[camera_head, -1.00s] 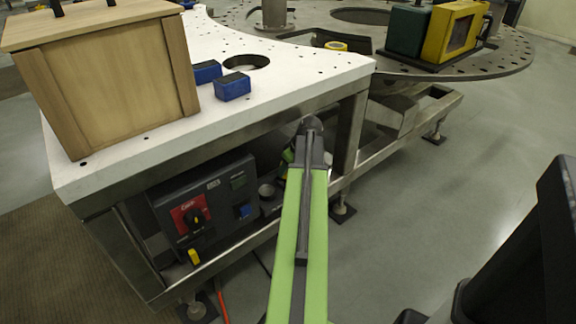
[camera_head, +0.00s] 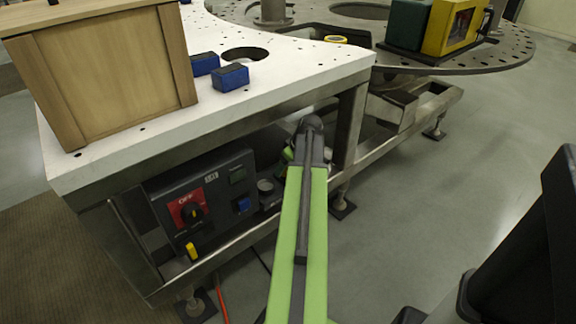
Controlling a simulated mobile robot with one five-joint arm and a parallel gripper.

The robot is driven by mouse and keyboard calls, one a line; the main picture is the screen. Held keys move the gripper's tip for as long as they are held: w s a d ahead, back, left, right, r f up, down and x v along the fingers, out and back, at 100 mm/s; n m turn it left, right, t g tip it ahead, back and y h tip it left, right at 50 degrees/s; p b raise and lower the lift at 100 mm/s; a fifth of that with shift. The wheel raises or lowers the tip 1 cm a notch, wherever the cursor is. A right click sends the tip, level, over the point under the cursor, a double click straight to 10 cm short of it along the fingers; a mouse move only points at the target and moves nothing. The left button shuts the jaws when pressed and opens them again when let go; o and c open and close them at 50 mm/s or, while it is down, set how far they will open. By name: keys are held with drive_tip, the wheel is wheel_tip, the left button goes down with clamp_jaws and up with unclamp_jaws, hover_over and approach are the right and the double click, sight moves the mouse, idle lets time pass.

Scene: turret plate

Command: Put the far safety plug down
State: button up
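A small yellow plug-like piece (camera_head: 191,251) shows at the lower edge of the dark control box, under its red switch plate. I cannot tell whether it is one of the safety plugs, and I cannot make out a far plug. My green arm reaches forward to a dark joint beside the white table's front edge. The part beyond that joint folds down behind the arm, with only slivers of green and dark parts showing. My gripper and anything it may hold are hidden there.
The control box (camera_head: 238,174) sits on the frame's lower shelf, under the white table (camera_head: 150,147). A wooden box (camera_head: 110,82) and two blue blocks (camera_head: 230,76) stand on top. A perforated round plate (camera_head: 515,55) carries a yellow device (camera_head: 452,27).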

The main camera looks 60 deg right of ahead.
drive_tip(key=shift+s+r+p, duration=0.1)
drive_tip(key=shift+r+p, duration=0.4)
drive_tip(key=shift+r, duration=0.05)
drive_tip(key=p+v, duration=1)
drive_tip(key=v, duration=0.1)
drive_tip(key=shift+s, duration=0.1)
